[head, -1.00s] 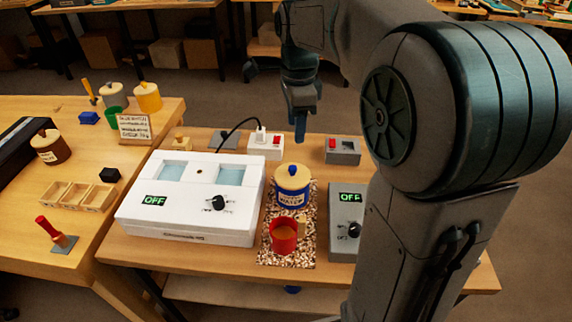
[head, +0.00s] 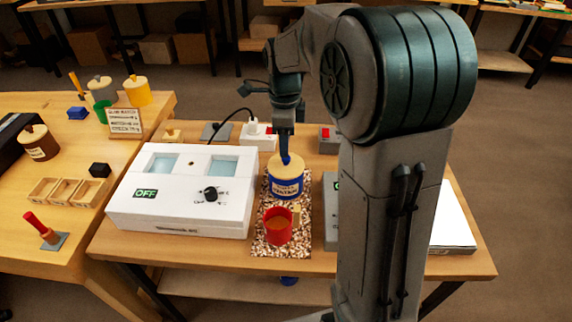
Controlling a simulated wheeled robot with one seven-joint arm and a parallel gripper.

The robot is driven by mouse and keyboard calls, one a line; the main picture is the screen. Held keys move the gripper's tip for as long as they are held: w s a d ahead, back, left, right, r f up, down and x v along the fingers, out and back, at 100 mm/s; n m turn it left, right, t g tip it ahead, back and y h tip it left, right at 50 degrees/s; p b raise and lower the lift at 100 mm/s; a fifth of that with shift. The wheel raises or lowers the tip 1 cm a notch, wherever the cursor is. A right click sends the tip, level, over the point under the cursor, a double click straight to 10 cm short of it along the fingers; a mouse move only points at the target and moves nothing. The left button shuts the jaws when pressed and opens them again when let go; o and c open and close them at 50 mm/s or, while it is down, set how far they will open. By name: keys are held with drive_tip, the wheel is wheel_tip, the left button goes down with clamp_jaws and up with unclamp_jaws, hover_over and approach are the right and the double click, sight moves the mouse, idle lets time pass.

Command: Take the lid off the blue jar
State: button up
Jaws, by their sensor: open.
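The blue jar (head: 287,188) stands upright on a speckled mat in the middle of the near bench. Its pale wooden lid (head: 276,166) is on it, with a blue knob (head: 286,159) on top. My gripper (head: 286,150) is open and points down right at the knob. From this view the fingers overlap the knob's top, and I cannot tell whether they are around it or touching it.
A red cup (head: 278,228) stands in front of the jar on the speckled mat (head: 262,244). A white two-well device (head: 180,195) is close on the left. A grey box (head: 331,212) is on the right, partly hidden by my arm. A white socket box (head: 260,137) stands behind.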

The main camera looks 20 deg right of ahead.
sight(286, 162)
wheel_tip(286, 162, down, 4)
drive_tip(key=shift+s+f, duration=0.15)
drive_tip(key=shift+f, duration=0.05)
clamp_jaws()
drive_tip(key=shift+r, duration=0.15)
